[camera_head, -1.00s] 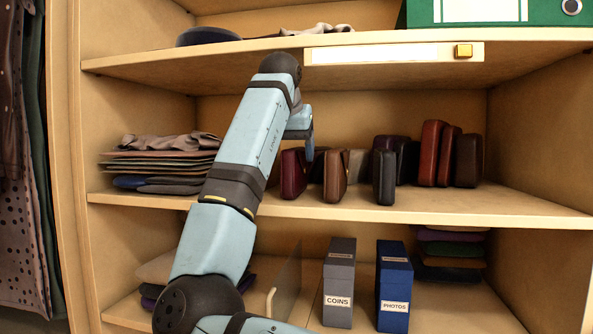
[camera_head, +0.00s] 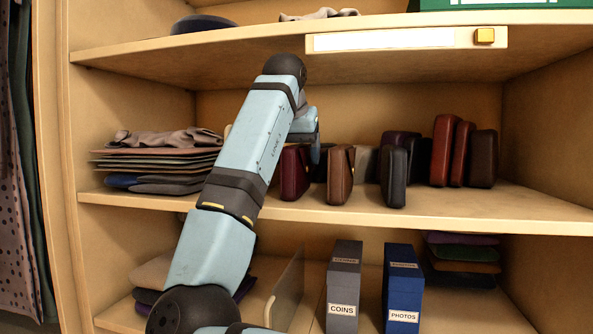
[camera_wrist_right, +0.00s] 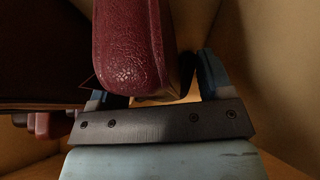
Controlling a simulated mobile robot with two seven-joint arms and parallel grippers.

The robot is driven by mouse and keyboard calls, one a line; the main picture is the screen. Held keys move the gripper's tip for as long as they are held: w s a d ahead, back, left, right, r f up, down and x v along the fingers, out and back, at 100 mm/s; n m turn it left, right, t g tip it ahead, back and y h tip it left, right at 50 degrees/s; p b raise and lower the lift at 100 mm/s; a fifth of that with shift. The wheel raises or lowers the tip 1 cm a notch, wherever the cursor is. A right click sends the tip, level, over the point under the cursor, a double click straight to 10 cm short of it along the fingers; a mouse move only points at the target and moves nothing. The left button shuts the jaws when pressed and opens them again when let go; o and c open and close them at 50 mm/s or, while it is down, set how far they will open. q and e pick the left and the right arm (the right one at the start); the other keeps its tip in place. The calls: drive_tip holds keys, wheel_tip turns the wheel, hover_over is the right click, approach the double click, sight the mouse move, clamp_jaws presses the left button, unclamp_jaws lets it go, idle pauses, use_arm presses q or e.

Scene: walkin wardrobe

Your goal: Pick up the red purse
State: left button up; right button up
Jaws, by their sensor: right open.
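A dark red purse (camera_head: 294,173) stands upright on the middle shelf, partly behind my right arm. My right gripper (camera_head: 308,136) is beside and above it in the head view, mostly hidden by the arm. In the right wrist view a dark red, grained purse (camera_wrist_right: 128,45) lies between the spread fingers of my open right gripper (camera_wrist_right: 160,88). A gap shows between the purse and the right-hand finger; contact at the left-hand finger cannot be told. My left gripper is not in view.
A brown purse (camera_head: 340,176) and a black one (camera_head: 394,178) stand close to the right. Reddish-brown cases (camera_head: 443,150) stand farther right. Folded clothes (camera_head: 160,160) lie left. The upper shelf (camera_head: 250,42) overhangs the arm. The middle shelf's right end is clear.

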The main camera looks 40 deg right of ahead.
drive_tip(key=shift+d+f, duration=0.1)
drive_tip(key=shift+c, duration=0.4)
drive_tip(key=c, duration=1)
drive_tip(key=shift+c, duration=0.2)
drive_tip(key=shift+w+d, duration=0.15)
